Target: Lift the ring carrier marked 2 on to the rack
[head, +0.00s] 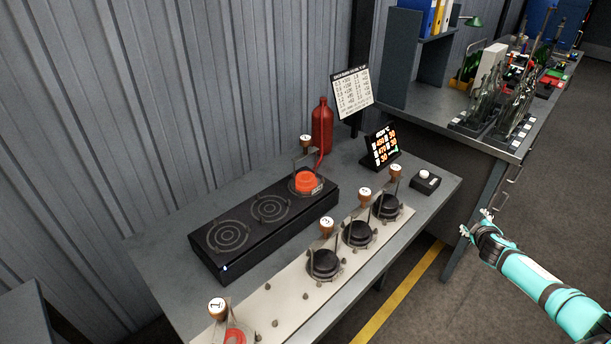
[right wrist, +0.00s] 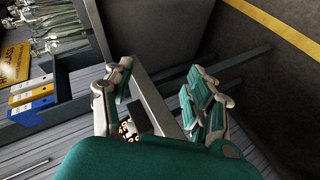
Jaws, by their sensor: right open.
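Several ring carriers with round white tags on wooden knobs are in the head view; the tag numbers are too small to read surely, so I cannot tell which is marked 2. One carrier (head: 306,141) stands on the black three-ring unit (head: 262,228), around a glowing orange mould. Three carriers (head: 327,224) (head: 365,194) (head: 396,170) with dark moulds stand on the pale rack (head: 292,292). Another carrier (head: 217,307) with a red mould is at the rack's near end. My right gripper (head: 475,222) is open and empty, right of the table; it also shows in the right wrist view (right wrist: 160,78).
A red bottle (head: 322,128), a lit number display (head: 382,146) and a button box (head: 426,181) stand on the table. A sign (head: 352,92) rises behind. A second bench (head: 420,108) with bottles stands beyond. Floor around my right gripper is free.

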